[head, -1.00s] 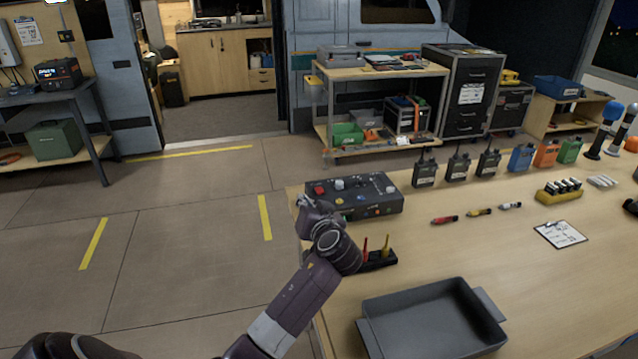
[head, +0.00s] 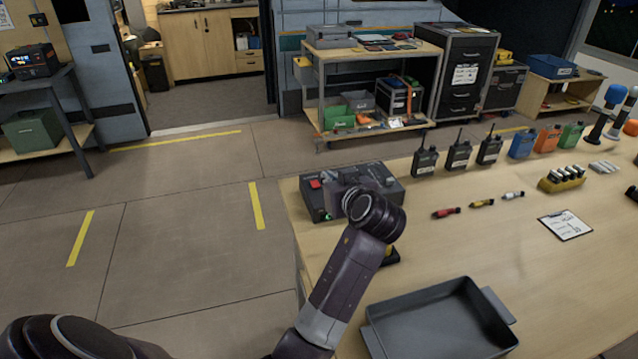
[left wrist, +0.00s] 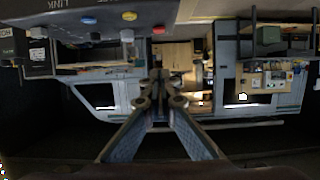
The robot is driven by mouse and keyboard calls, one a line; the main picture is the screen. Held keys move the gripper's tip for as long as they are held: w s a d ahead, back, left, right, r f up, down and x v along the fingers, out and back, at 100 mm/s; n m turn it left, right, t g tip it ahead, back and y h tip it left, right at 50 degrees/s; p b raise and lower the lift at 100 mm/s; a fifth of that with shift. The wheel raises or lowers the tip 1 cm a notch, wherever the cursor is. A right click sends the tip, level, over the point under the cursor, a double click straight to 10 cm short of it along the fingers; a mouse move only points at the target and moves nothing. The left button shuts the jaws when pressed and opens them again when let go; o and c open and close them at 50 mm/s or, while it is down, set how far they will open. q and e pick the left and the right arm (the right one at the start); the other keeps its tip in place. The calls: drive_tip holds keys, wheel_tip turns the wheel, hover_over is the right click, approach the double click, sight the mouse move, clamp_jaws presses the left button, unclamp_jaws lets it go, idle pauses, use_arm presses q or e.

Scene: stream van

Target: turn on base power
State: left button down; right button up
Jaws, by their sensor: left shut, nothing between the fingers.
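A dark control box (head: 312,206) sits at the table's far left corner. A red button (head: 315,183) shows on its top left, and a small green spot (head: 328,217) shows on its front. My left gripper (head: 340,197) is over the box's front part, mostly hidden behind my wrist, which also covers much of the panel. In the left wrist view the gripper's fingers (left wrist: 158,84) are together and empty. The upside-down panel shows at the top of that view, with a blue knob (left wrist: 88,19), a yellow knob (left wrist: 129,15) and a grey switch (left wrist: 127,35). My right gripper is out of view.
An empty grey tray (head: 440,325) lies at the table's front. Several radios (head: 457,153) stand along the back edge. Small markers (head: 481,203) and a clipboard (head: 566,225) lie to the right. A dark holder (head: 391,257) is partly behind my arm.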

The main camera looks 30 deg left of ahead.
use_arm(q)
drive_tip(key=p, duration=0.1)
hover_over(319, 193)
wheel_tip(319, 193, down, 3)
drive_tip(key=shift+r, duration=0.1)
wheel_tip(319, 193, down, 3)
drive_tip(key=shift+a+r, duration=0.1)
drive_tip(key=shift+r, duration=0.05)
drive_tip(key=shift+s+f+p, duration=0.1)
drive_tip(key=shift+f+p, duration=0.2)
drive_tip(key=shift+f, duration=0.55)
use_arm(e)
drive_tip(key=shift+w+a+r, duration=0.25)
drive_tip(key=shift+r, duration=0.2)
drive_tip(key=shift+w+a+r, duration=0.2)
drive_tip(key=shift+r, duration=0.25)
